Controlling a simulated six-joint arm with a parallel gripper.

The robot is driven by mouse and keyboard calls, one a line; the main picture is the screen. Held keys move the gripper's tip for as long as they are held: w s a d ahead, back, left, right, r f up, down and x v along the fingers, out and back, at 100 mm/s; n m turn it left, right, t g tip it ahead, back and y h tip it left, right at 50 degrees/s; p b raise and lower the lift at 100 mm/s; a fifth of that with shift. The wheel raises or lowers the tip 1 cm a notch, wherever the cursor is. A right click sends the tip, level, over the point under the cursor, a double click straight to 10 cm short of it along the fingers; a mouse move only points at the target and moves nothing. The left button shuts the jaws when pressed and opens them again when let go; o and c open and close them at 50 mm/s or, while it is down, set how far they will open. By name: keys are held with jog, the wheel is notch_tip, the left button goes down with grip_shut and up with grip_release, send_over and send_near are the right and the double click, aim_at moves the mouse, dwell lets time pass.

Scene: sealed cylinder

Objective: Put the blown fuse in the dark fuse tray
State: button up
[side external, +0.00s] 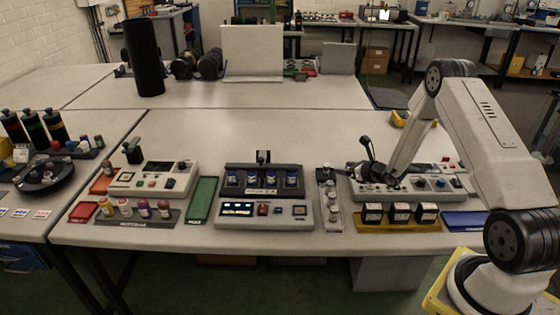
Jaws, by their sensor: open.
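My forearm slopes down from the upper right to the grey console at the right of the bench. My gripper (391,181) is at its lower end, small and dark over the console; its fingers are hard to make out, and I see nothing held in it. Several small pale cylinders, perhaps fuses, stand in a narrow clear rack (331,222) left of the console. A dark block (262,170) with several blue-and-silver cylinders stands at bench centre. I cannot tell which cylinder is the blown fuse, or which dark holder is the fuse tray.
A yellow tray (372,227) with several black-and-white boxes lies before the console, beside a blue tray (465,221). A grey display unit (238,221), green tray (202,201) and red tray (83,212) lie further left. A tall black cylinder (143,57) stands behind. The mid-bench is clear.

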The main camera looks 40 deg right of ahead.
jog(key=shift+s+r, duration=0.25)
jog(key=shift+s, duration=0.35)
jog(key=shift+a, duration=0.1)
jog(key=s+a+r+n+g+y, duration=0.2)
jog(key=a+r+n+g+y, duration=0.15)
jog(key=a+n, duration=0.5)
jog(key=s+a+r+n+g+y, duration=0.2)
jog(key=a+r+n+g+y, duration=0.3)
jog(key=a, duration=0.6)
jog(key=s+a+r+n+g+h, duration=0.1)
jog(key=s+a+r+n+h, duration=0.1)
jog(key=s+a+n+h, duration=0.2)
jog(key=s+a+r+n+g+h, duration=0.1)
jog(key=s+a+r+n+h, duration=0.2)
jog(key=s+n, duration=0.7)
jog(key=a+n, duration=0.1)
jog(key=n, duration=0.8)
jog(key=shift+r+h, duration=0.35)
